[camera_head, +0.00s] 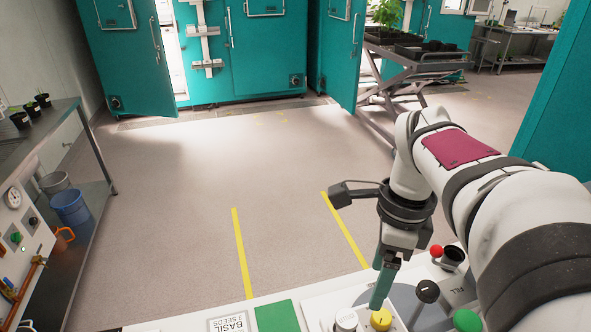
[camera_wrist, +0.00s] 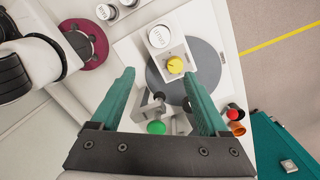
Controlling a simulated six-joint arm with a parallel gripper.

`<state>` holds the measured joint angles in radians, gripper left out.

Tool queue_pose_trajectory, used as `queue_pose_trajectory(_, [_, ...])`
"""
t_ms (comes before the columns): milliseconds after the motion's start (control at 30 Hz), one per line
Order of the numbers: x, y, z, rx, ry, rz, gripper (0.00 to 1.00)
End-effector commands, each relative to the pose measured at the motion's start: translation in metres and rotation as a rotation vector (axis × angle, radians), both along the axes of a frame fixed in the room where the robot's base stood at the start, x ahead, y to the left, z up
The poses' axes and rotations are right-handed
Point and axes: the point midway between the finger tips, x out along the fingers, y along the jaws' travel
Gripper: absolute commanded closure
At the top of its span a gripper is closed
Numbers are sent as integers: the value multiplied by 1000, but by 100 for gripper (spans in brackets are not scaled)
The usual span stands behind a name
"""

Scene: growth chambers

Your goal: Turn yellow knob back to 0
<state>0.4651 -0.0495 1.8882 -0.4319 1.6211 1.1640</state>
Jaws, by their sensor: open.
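The yellow knob (camera_head: 381,319) sits on a white control box at the bottom of the head view, just right of a white round knob or cap (camera_head: 346,320). In the wrist view the yellow knob (camera_wrist: 175,65) shows a pointer mark; its scale is too small to read. My gripper (camera_head: 383,290) hangs above the box with its teal fingers close to the yellow knob. In the wrist view my gripper (camera_wrist: 160,95) is open, its two fingers spread wide, and the knob shows between and beyond their tips. Nothing is between the fingers.
A green button (camera_head: 467,320), a black-knobbed lever (camera_head: 428,291) and a red ball (camera_head: 436,251) are close by on the right. A green pad (camera_head: 276,316) and a basil label (camera_head: 229,322) lie left. Open floor stretches beyond the bench.

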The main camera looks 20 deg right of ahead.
Motion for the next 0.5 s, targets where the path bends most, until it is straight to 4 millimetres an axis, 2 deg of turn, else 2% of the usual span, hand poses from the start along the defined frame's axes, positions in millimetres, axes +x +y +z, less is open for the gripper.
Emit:
queue_pose_trajectory(33, [8, -25, 3, -12, 17, -176, 22])
queue_pose_trajectory(133, [13, -52, 5, -28, 35, -395, 22])
queue_pose_trajectory(267, [13, -54, -12, -31, 40, -433, 22])
queue_pose_trajectory(500, [10, -49, -83, -29, 41, -430, 22])
